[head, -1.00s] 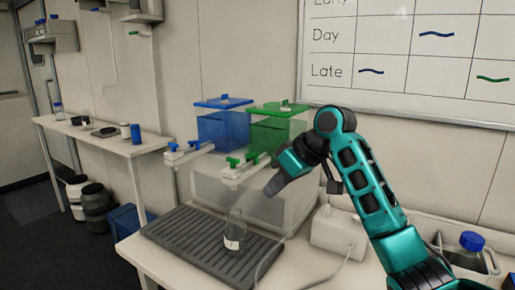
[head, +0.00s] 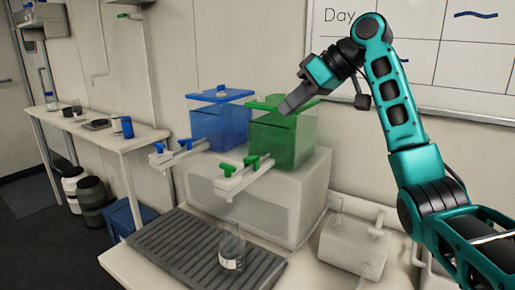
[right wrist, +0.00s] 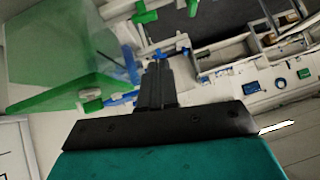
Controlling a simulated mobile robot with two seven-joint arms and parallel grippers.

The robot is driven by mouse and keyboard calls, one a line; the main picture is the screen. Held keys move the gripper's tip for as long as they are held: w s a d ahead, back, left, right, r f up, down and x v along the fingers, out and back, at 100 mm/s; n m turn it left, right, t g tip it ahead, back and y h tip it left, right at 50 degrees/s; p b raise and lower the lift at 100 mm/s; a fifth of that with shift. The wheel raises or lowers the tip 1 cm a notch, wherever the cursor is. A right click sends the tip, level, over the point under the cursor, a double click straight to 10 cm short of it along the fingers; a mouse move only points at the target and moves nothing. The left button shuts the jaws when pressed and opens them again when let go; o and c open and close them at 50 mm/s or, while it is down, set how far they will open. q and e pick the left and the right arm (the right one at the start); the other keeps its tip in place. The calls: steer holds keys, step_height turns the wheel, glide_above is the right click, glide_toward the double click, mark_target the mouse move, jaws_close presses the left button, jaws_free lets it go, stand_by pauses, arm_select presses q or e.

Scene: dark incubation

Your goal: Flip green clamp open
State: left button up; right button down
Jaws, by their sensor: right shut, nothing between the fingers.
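The green tank (head: 285,138) stands right of the blue tank on a pale box. From its base a white spout arm (head: 243,182) reaches forward, with a small green clamp (head: 252,162) and a green piece (head: 228,169) at its outer end. I cannot tell whether the clamp is open. My right gripper (head: 285,109) is shut and empty, in front of the green tank's upper part in the picture, up and to the right of the clamp. In the right wrist view its fingers (right wrist: 156,68) are together, with the green lid (right wrist: 65,96) to the left. My left gripper is out of view.
The blue tank (head: 220,125) with its own spout stands close on the left. A glass flask (head: 232,252) stands on the dark ribbed tray (head: 175,245) below. A white device (head: 352,247) is at the right. A whiteboard (head: 440,70) hangs behind my arm.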

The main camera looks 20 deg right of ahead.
glide_above(247, 159)
steer(key=s+d, duration=0.2)
steer(key=d, duration=0.1)
step_height(247, 159, down, 6)
steer(key=f, duration=0.3)
steer(key=a+f, duration=0.1)
steer(key=f, duration=0.1)
steer(key=shift+w+p, duration=0.1)
steer(key=shift+p, duration=0.2)
steer(key=shift+d+f, duration=0.1)
